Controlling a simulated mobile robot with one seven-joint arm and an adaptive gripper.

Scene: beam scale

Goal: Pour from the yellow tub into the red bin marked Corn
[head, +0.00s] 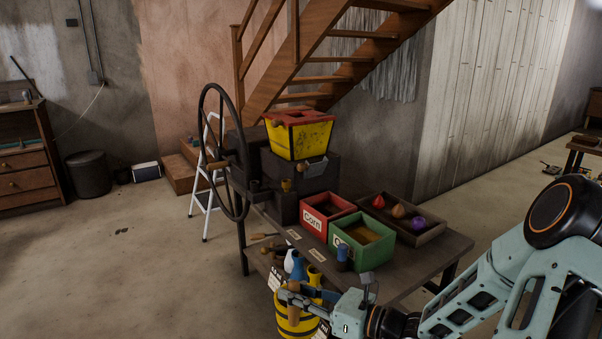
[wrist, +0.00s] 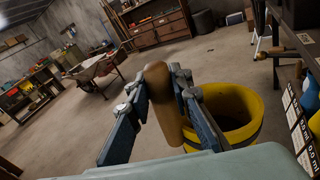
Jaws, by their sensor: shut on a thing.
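The yellow tub (head: 284,322) with dark bands is low in front of the table in the head view, partly hidden by my gripper (head: 290,292). In the wrist view the yellow tub (wrist: 252,101) is on the right, its mouth showing. My gripper (wrist: 165,100) is shut on an upright brown wooden handle (wrist: 163,95) beside the tub's wall, which appears to be the tub's own handle. The tub's contents and base are hidden. The red bin (head: 312,218) marked Corn stands on the table, above and beyond the tub.
A green bin (head: 374,255) touches or nearly touches the red bin. A wooden tray (head: 430,237) with coloured items is behind it. A large wheel (head: 204,130) and a yellow hopper (head: 300,142) stand at the left. Bottles (head: 298,268) are behind the tub.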

